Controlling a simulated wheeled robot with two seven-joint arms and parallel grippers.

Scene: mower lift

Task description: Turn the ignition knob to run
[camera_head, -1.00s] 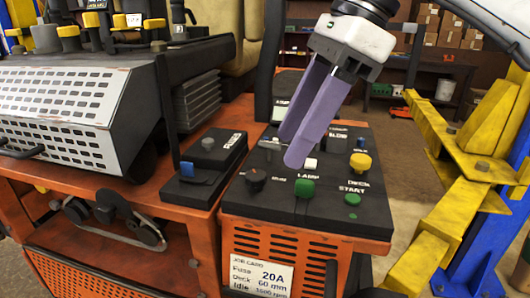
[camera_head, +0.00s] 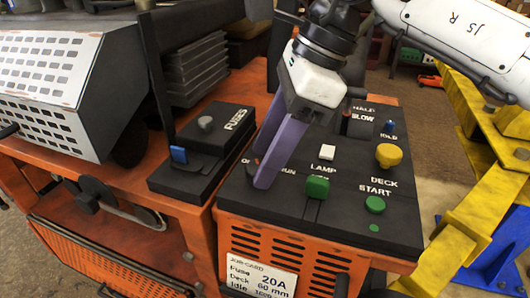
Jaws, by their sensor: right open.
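The black control panel (camera_head: 335,215) fills the centre of the view, with a RUN label in white. The dark ignition knob (camera_head: 252,163) is at its left, mostly hidden behind my fingers. My right gripper (camera_head: 261,170) comes down from above with its two purple fingers apart, and the fingertips are at the knob. I cannot tell whether the fingers touch it. The knob's pointer direction is hidden. My left gripper is out of view.
Near the fingers are a white LAMP switch (camera_head: 327,152), a green button (camera_head: 317,187), a yellow DECK knob (camera_head: 389,155) and a green START button (camera_head: 375,204). The fuse box (camera_head: 205,140) with its blue latch is to the left. A yellow lift post (camera_head: 480,215) stands at right.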

